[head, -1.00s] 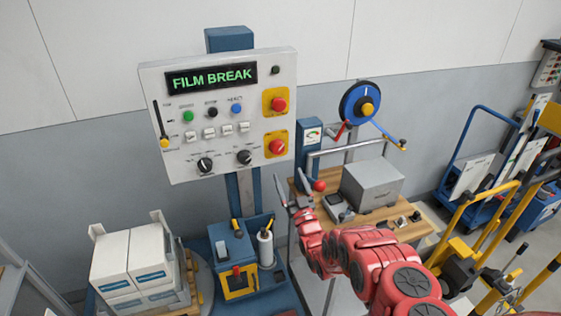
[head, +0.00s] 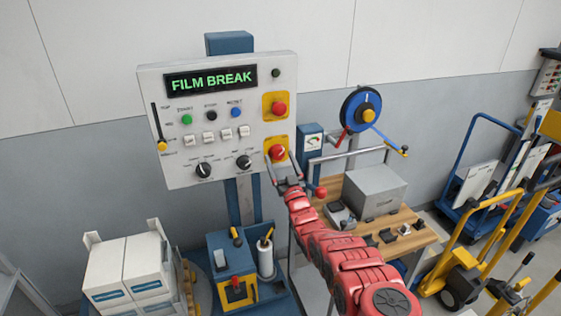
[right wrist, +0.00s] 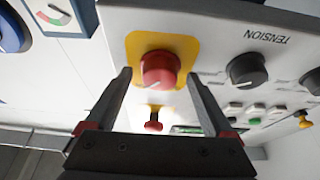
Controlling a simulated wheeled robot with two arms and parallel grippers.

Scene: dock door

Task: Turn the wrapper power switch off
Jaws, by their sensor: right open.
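A white control panel (head: 190,140) on a blue post shows FILM BREAK in green on its display (head: 211,79). At its lower right corner is a red rotary switch (head: 277,153) on a yellow plate. The red switch also shows in the right wrist view (right wrist: 161,69), where the panel appears upside down. My right gripper (head: 283,166) is open just in front of and slightly below this switch. In the right wrist view its fingers (right wrist: 158,85) lie on either side of the switch, apart from it, with nothing held. My left gripper is not in view.
A red mushroom button (head: 279,108) on a yellow plate sits above the switch. Black knobs (head: 243,162) are to its left. A wooden bench (head: 400,218) with a grey box (head: 374,187) and a blue reel (head: 362,108) stand right. Wrapped cartons (head: 128,268) are at lower left.

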